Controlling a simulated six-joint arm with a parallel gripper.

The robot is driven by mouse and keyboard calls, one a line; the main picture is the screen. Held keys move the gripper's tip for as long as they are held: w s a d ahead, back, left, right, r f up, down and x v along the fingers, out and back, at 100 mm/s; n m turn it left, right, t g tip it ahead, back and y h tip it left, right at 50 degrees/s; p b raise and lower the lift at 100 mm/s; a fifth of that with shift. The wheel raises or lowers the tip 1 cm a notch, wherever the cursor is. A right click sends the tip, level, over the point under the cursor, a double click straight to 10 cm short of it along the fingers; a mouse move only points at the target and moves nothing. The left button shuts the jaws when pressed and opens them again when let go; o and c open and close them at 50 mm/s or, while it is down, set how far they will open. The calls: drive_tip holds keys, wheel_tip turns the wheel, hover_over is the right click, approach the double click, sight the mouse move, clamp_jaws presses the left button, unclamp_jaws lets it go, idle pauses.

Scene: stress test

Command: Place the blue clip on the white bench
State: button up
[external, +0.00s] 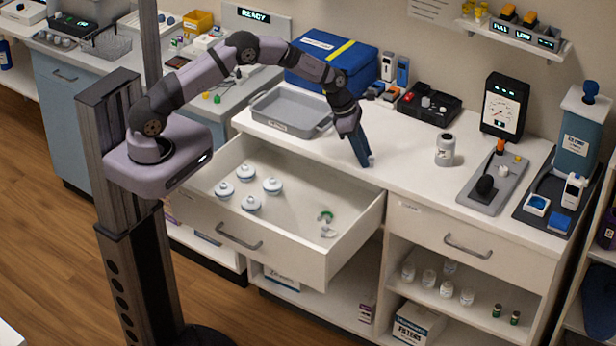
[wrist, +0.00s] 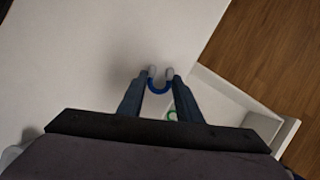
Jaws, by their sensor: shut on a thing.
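The blue clip (wrist: 158,88) is a small curved piece with pale ends, held between my fingertips in the wrist view. My gripper (external: 363,160) is shut on it, pointing down over the front part of the white bench (external: 410,155), near the open drawer. In the external view I cannot make out the clip at the dark blue fingers. The bench surface fills the left and middle of the wrist view (wrist: 90,60). I cannot tell whether the clip touches the bench.
The open drawer (external: 283,225) below holds several lidded white jars (external: 246,173), a green clip (external: 325,215) and a white clip (external: 328,232). A grey tray (external: 290,112) and blue box (external: 332,62) stand behind.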

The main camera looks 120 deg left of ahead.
drive_tip(key=o, duration=1)
drive_tip(key=shift+f, duration=0.1)
drive_tip(key=b+v, duration=0.2)
drive_tip(key=v, duration=1)
